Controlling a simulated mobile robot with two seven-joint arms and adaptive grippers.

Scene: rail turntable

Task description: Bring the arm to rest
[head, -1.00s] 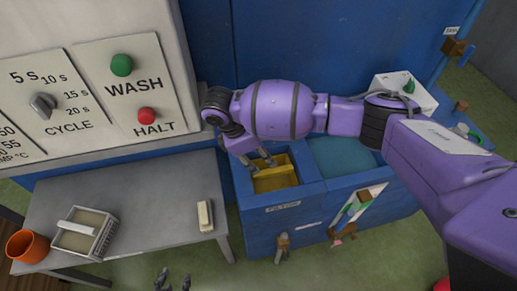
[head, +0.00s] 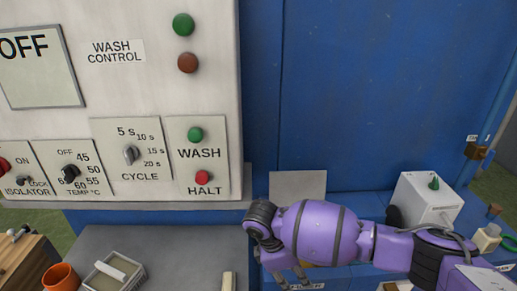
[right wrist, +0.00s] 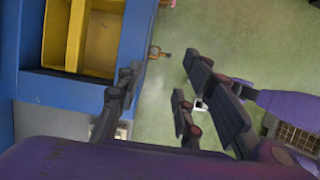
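My right arm (head: 318,232) reaches in from the right, low in the head view, in front of the blue wall. Its gripper (head: 290,277) points down at the bottom edge. In the right wrist view the same gripper (right wrist: 163,72) has its fingers wide apart with nothing between them. A blue bin (right wrist: 75,84) with a yellow insert (right wrist: 64,35) lies to the left of the fingers there. A purple arm part (right wrist: 288,105) shows at the right edge, partly behind a finger. My left gripper does not show in the head view now.
A white control panel (head: 125,100) with knobs and buttons stands at the left. A white box (head: 425,200) stands at the right. Green floor (right wrist: 230,30) is open beside the bin.

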